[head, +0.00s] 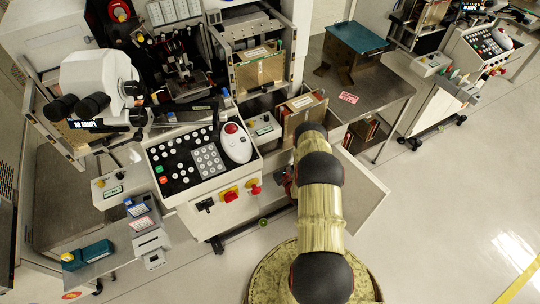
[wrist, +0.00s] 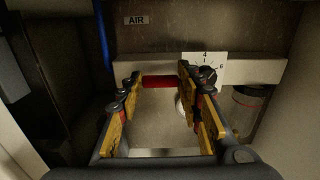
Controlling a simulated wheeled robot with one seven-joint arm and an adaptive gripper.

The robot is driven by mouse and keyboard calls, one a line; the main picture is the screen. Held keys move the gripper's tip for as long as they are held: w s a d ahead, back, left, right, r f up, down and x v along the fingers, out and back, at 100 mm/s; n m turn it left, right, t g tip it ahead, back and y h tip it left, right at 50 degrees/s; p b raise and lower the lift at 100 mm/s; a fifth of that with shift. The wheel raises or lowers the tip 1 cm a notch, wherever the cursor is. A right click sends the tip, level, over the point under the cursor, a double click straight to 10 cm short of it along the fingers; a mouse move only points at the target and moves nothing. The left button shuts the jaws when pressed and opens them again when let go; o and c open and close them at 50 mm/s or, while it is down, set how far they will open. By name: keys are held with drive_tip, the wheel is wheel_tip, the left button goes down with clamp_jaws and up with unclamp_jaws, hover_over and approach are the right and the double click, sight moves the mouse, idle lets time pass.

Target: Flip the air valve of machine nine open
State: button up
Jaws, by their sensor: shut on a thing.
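In the wrist view, the red handle of the air valve (wrist: 160,82) lies level, crosswise between my fingertips, below an AIR label (wrist: 136,20). My gripper (wrist: 158,88) has its two yellow-and-black fingers on either side of the handle, with the tips at its ends, shut on it. The valve body behind the handle is not clear to see. In the head view, my arm reaches down beside the bonding machine's console (head: 205,160), and it hides the valve and most of my gripper.
A dial marked 4 and 6 (wrist: 207,73) and a clear bowl (wrist: 245,108) sit close right of my fingers. A blue hose (wrist: 103,35) runs at left. Cabinet walls close in on both sides. A side table (head: 375,95) stands right of the machine; the floor at right is clear.

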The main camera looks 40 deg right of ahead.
drive_tip(key=o, duration=1.2)
drive_tip(key=shift+c, duration=0.2)
drive_tip(key=shift+s, duration=0.1)
drive_tip(key=v, duration=1.1)
drive_tip(key=shift+s, duration=0.35)
drive_tip(key=shift+s+f, duration=0.1)
